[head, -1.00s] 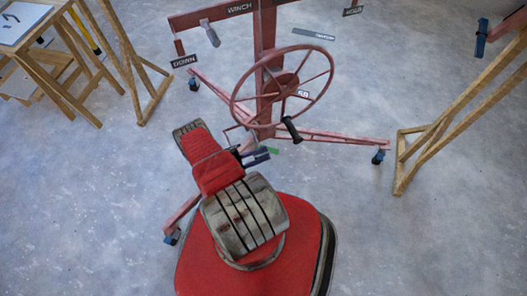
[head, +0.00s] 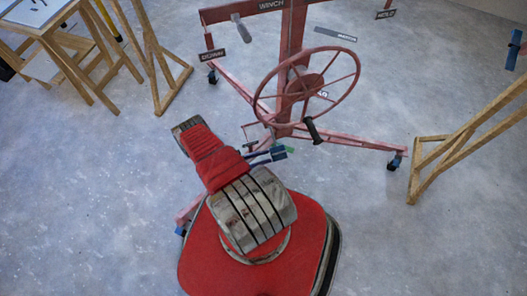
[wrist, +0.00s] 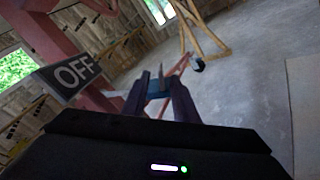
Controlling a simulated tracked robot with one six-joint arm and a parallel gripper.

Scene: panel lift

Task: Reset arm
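My gripper (head: 270,155) sits beyond my red arm, low and to the left of the winch wheel's handle in the head view. Its two dark fingers show apart in the wrist view (wrist: 158,100), with nothing held between them. The red winch wheel (head: 262,110) with its black handle (head: 313,131) stands on the red panel lift (head: 291,40). The gripper appears apart from the wheel and handle. An OFF sign (wrist: 76,72) is close on the left in the wrist view.
The lift's red legs (head: 350,143) spread over the floor on blue-bracketed casters (head: 394,161). Wooden trestles stand at left (head: 160,70) and right (head: 440,150). A wooden table (head: 40,20) is at the upper left. The floor on both sides of my base is clear.

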